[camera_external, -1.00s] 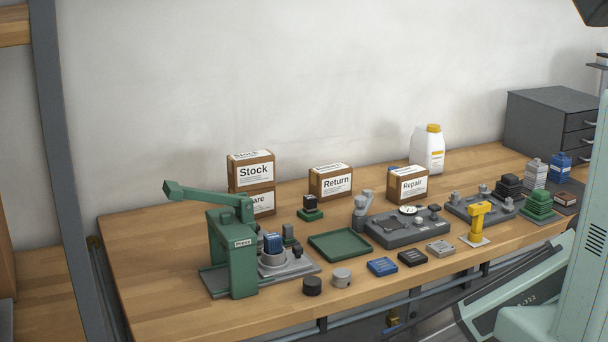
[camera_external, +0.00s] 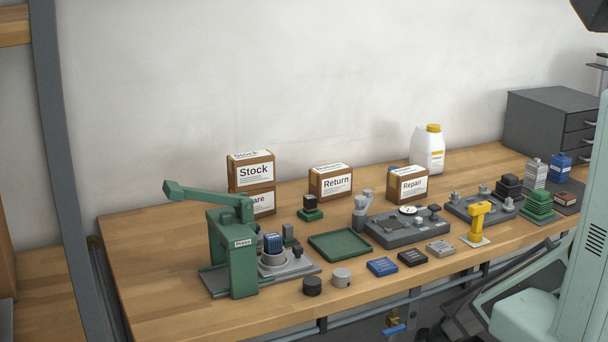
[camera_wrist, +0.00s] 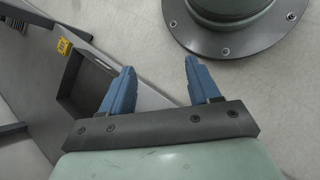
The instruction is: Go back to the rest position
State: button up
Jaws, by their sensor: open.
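My gripper (camera_wrist: 160,88) shows in the wrist view with its two blue fingers spread apart and nothing between them. Below it in that view are the pale floor (camera_wrist: 150,60) and a round grey base plate with bolts, which the fingers do not touch. In the external view my pale green arm stands at the right edge, and the fingers are not visible there. The workbench (camera_external: 150,255) lies to the left of the arm, and no bench object is in my gripper.
The bench holds a green press (camera_external: 232,245), a green tray (camera_external: 340,245), labelled boxes (camera_external: 331,182), a grey fixture (camera_external: 405,230), a yellow tool (camera_external: 478,220) and a white jug (camera_external: 428,152). A grey drawer cabinet (camera_external: 550,125) stands at the back right. The bench's left part is clear.

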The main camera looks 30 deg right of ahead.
jog(key=s+d+r+m+g+y, duration=0.2)
jog(key=s+d+m+y, duration=0.4)
jog(key=s, duration=0.1)
jog(key=shift+s+d+r+m, duration=0.25)
jog(key=shift+s+r+m, duration=0.05)
jog(key=shift+s+m, duration=0.1)
dwell(0.7)
